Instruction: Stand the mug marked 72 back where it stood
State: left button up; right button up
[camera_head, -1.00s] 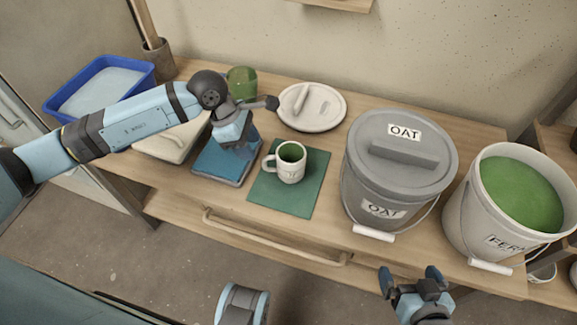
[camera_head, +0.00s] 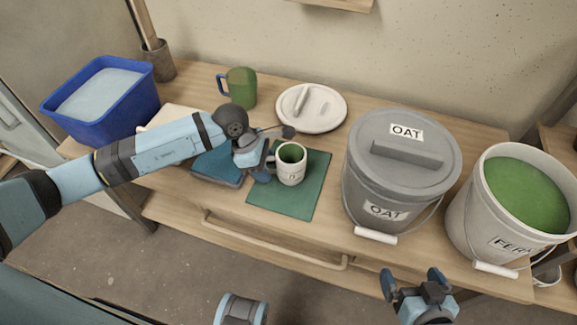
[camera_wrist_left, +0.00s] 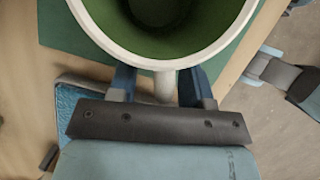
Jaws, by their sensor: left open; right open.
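A white mug (camera_head: 291,170) with a green inside stands upright on the green mat (camera_head: 290,205); its marking is too small to read. Its handle points left, towards my left gripper (camera_head: 264,170). In the left wrist view, the mug (camera_wrist_left: 162,58) fills the top, and the open fingers of my left gripper (camera_wrist_left: 160,88) lie on either side of its handle. I cannot tell whether they touch it. My right gripper (camera_head: 411,281) is open and empty in front of the table.
A grey lidded OAT bucket (camera_head: 375,185) stands right of the mat, with an open bucket of green glaze (camera_head: 470,225) beyond it. A green mug (camera_head: 242,90), a pale lid (camera_head: 325,118), a blue tub (camera_head: 120,115) and a blue pad (camera_head: 215,172) lie around.

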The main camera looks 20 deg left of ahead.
pick_arm(q)
grip_shut()
jog(key=shift+r, duration=0.1)
